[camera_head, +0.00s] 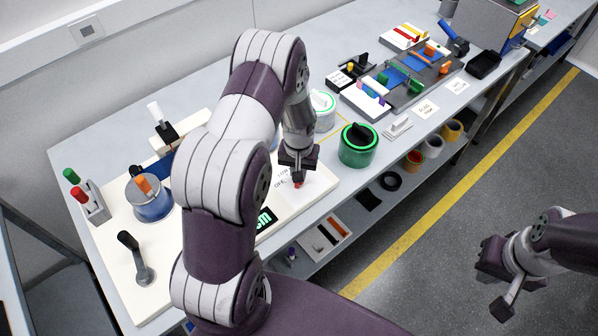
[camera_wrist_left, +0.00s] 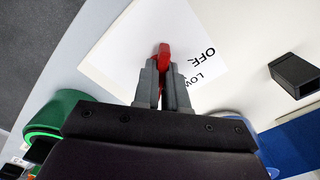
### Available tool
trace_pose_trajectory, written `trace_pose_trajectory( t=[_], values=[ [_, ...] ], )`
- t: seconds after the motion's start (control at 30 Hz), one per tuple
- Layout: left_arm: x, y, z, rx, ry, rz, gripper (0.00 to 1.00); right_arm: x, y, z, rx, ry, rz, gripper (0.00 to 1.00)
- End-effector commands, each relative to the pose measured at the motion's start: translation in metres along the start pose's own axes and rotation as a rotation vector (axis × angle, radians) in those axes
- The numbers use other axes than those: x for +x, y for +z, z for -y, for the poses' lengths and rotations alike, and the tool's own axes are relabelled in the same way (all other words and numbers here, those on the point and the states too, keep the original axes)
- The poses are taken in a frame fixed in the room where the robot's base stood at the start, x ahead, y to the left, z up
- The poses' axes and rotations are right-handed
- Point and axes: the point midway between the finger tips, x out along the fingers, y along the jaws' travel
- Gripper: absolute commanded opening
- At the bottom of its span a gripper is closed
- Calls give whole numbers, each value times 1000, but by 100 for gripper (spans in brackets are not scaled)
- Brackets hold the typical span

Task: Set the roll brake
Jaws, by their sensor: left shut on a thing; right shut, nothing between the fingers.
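A small red lever (camera_head: 298,184) stands on a white label plate (camera_head: 318,184) near the bench's front edge. In the left wrist view the red lever (camera_wrist_left: 164,54) sticks out between the fingertips, and the plate (camera_wrist_left: 125,50) reads "OFF" and "LOW". My left gripper (camera_head: 298,176) is shut on the red lever; its fingers also show in the left wrist view (camera_wrist_left: 162,82). The lever's base is hidden by the fingers. My right gripper (camera_head: 503,305) is shut and empty, out over the floor at the lower right, away from the bench.
A green round housing with a black knob (camera_head: 358,145) stands right of the left gripper. A blue round housing (camera_head: 152,202) with an orange knob and a black lever (camera_head: 135,255) stand at left. My left arm hides the middle bench.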

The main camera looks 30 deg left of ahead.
Motion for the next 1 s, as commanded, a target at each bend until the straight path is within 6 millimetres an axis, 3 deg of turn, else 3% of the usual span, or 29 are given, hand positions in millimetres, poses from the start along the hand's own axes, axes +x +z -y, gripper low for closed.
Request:
trace_pose_trajectory(
  t=[0.4,0.87,0.9,0.97,1.0],
  values=[
    [-1,-1,0,156,0,-3,0,1,0,0,0,0,0,0],
    [-1,-2,0,172,0,-4,0,1,0,0,0,0,0,0],
    [-1,-2,0,172,0,-4,15,1,0,0,0,0,0,0],
    [-1,-1,0,172,0,-4,34,1,0,0,0,0,0,0],
    [-1,-1,0,171,0,-3,37,1,0,0,0,0,0,0]
  ],
)
